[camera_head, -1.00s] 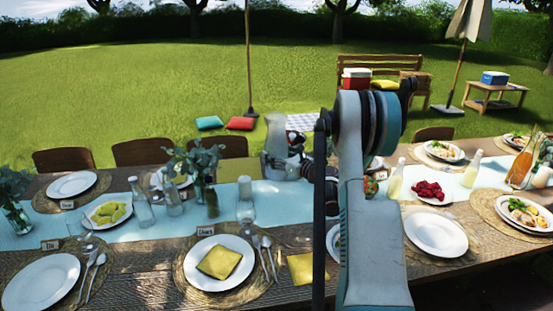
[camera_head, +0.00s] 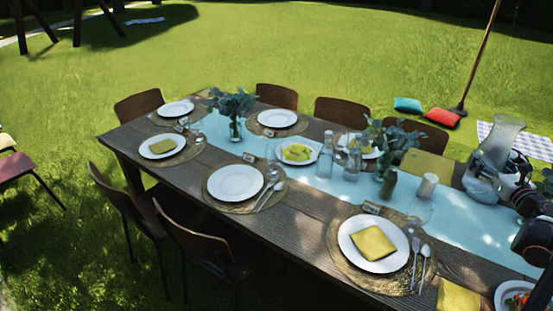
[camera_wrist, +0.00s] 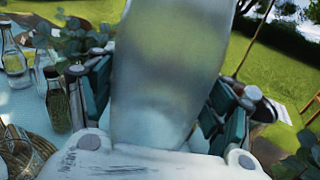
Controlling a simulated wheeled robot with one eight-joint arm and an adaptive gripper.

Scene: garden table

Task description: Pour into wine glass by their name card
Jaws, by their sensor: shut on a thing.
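My gripper (camera_head: 490,183) is shut on a clear glass pitcher (camera_head: 500,143) and holds it above the blue runner, at the right of the head view. In the wrist view the pitcher (camera_wrist: 168,75) fills the middle between the fingers (camera_wrist: 155,115). Its contents cannot be made out. Small name cards stand by the place settings: one behind the yellow-napkin plate (camera_head: 371,207), one by the middle plate (camera_head: 250,157), one farther left (camera_head: 183,121). Their writing is too small to read. Wine glasses cannot be clearly picked out among the clear glassware.
The wooden table (camera_head: 310,210) carries white plates on woven mats, cutlery and a blue runner (camera_head: 340,187). Leafy vases (camera_head: 235,128), glass bottles (camera_head: 353,160) and a pale-topped clear vessel (camera_head: 421,207) stand along the middle. Chairs (camera_head: 215,245) line both sides.

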